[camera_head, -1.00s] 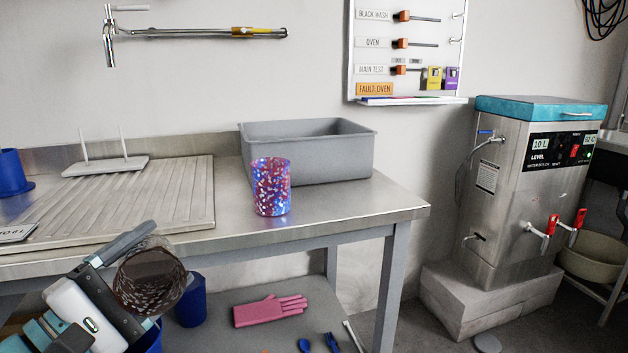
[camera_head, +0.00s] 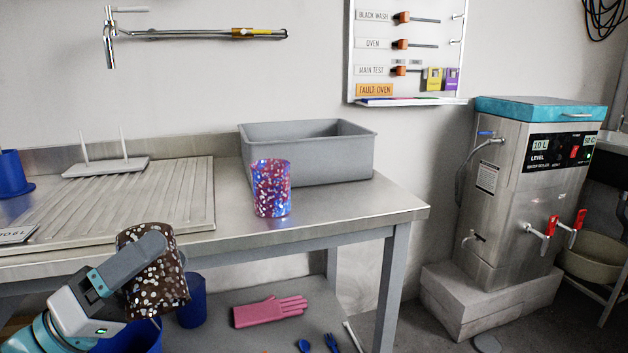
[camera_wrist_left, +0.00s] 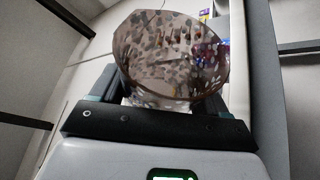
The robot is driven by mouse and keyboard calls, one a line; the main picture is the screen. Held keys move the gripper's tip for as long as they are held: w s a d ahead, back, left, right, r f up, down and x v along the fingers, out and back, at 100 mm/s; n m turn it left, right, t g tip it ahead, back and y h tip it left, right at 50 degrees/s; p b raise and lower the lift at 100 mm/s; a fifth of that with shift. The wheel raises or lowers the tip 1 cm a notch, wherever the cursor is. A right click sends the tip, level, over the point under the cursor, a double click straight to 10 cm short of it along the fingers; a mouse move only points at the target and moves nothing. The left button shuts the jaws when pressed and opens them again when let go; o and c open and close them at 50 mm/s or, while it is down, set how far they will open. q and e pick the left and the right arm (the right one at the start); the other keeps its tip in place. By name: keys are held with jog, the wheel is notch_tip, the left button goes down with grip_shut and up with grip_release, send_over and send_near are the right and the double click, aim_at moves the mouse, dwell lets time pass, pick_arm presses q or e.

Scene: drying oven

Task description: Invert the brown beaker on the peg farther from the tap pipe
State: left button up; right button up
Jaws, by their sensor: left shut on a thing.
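The brown beaker (camera_head: 158,285), speckled white, is held in my left gripper (camera_head: 150,250) in front of the table's front edge. One finger lies across its near side; the other is hidden behind it. The beaker leans slightly, and I cannot tell from the head view which end is open. In the left wrist view the beaker (camera_wrist_left: 165,60) sits between the fingers, showing a round rim. Two thin upright pegs, the left one (camera_head: 83,146) and the right one (camera_head: 123,142), stand bare on a white base (camera_head: 105,167). The tap pipe (camera_head: 108,45) is on the wall above. My right gripper is out of view.
A red-blue speckled beaker (camera_head: 271,188) stands on the table before a grey basin (camera_head: 310,155). A ribbed draining board (camera_head: 150,205) lies beneath the peg base. A blue container (camera_head: 10,172) is at the left edge. A pink glove (camera_head: 270,311) lies on the lower shelf.

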pick_arm(q)
notch_tip(320, 180, up, 12)
jog(key=w+d+p, duration=0.2)
jog(key=p, duration=0.3)
jog(key=shift+d+f, duration=0.25)
jog(key=shift+d, duration=0.05)
